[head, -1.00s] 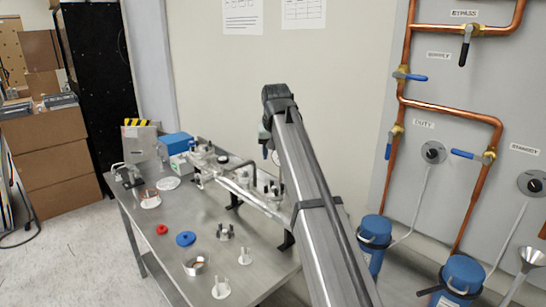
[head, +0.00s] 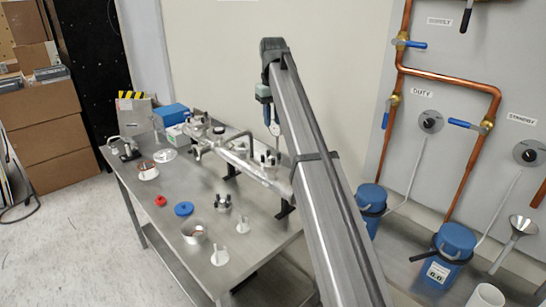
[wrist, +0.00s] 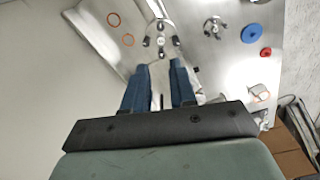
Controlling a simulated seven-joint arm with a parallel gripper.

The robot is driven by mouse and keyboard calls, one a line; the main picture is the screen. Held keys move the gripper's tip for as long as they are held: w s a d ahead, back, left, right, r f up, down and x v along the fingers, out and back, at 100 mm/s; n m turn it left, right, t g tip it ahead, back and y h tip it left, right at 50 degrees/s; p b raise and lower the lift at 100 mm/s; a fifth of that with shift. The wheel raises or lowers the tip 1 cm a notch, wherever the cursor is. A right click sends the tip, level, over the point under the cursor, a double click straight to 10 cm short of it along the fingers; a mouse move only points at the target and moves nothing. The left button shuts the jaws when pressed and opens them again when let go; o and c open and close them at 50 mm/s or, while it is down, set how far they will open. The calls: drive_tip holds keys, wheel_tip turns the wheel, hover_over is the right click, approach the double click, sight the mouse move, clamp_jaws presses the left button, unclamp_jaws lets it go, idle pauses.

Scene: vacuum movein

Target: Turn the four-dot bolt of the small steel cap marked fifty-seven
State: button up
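The steel pipe assembly (head: 240,160) runs across the table, with small bolted caps on it. In the wrist view, a small steel cap (wrist: 161,41) with several dark bolts around it lies just beyond my fingertips. The number and the dot marks are too small to read. My gripper (wrist: 161,66) points toward this cap with its two blue fingers apart and nothing seen held between them. In the head view, my gripper (head: 266,113) hangs above the right part of the pipe assembly, partly hidden by my forearm.
A gauge (head: 274,130) stands close to my gripper. Copper pipes (head: 440,77) line the right wall.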

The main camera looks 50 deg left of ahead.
sight(273, 162)
drive_tip(key=shift+n, duration=0.6)
drive_tip(key=f, duration=1.3)
drive_tip(key=shift+s+d+f, duration=0.25)
drive_tip(key=shift+d+f, duration=0.15)
clamp_jaws()
